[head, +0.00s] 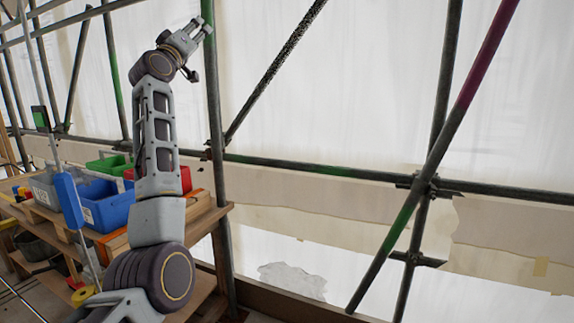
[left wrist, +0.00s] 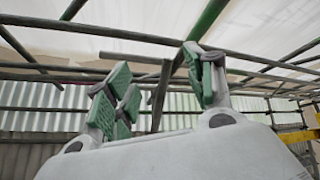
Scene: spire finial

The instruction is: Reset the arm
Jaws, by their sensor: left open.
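My left arm stands raised in the head view, with my left gripper (head: 190,36) at its top, in front of the white sheeting and close to an upright scaffold pole. In the left wrist view my left gripper (left wrist: 162,95) shows its green-padded fingers spread apart, with nothing between them. It points up toward the scaffold poles and the pale roof sheeting. My right gripper is in neither view.
Scaffold poles (head: 432,180) cross in front of the sheeting (head: 340,90). A wooden shelf (head: 205,222) at the left holds a blue bin (head: 108,208), a green bin (head: 108,165) and a grey bin (head: 43,190), partly behind my arm. A plank (head: 330,205) runs behind the poles.

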